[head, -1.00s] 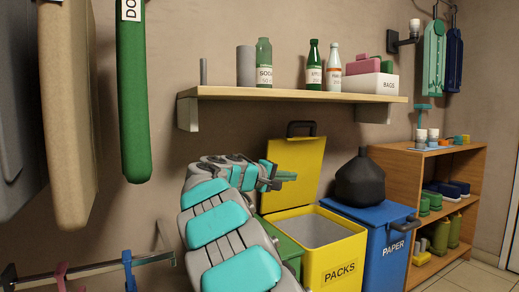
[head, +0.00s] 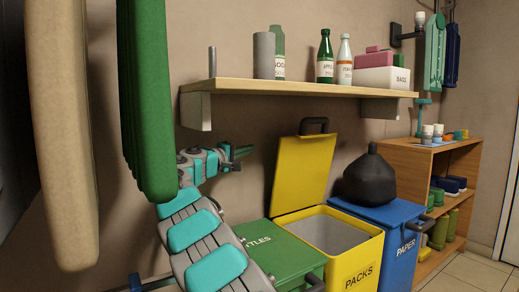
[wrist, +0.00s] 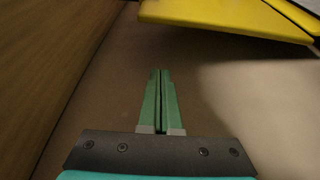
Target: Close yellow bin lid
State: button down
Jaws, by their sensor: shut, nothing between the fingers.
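The yellow bin (head: 352,262) labelled PACKS stands on the floor between a green bin and a blue bin. Its yellow lid (head: 303,172) is raised, standing up and leaning back toward the wall, with a dark handle (head: 313,126) on its top edge. The bin's grey inside shows. My gripper (head: 246,152) is to the left of the raised lid, apart from it, under the shelf. In the wrist view its green fingers (wrist: 158,72) are together and empty. Part of the yellow lid (wrist: 225,14) shows at the top of the wrist view, beyond the fingertips.
The green bin (head: 275,252) is closed. The blue PAPER bin (head: 403,248) is closed, with a black bag (head: 369,180) on it. A wooden shelf (head: 300,93) with bottles and boxes runs above. Hanging green (head: 146,100) and beige (head: 60,130) items are at left.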

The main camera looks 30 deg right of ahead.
jog(key=p+x, duration=0.4)
jog(key=x, duration=0.5)
jog(key=shift+d+r, duration=0.1)
jog(key=shift+d, duration=0.2)
jog(key=shift+s+d+f+b, duration=0.1)
jog(key=shift+f+b, duration=0.2)
jog(key=shift+s+f+b, duration=0.2)
jog(key=shift+s+b, duration=0.3)
jog(key=shift+b, duration=0.15)
jog(key=s+b, duration=0.2)
jog(key=shift+s+d, duration=0.1)
jog(key=shift+s, duration=0.2)
jog(key=shift+s+f, duration=0.1)
jog(key=shift+f, duration=0.05)
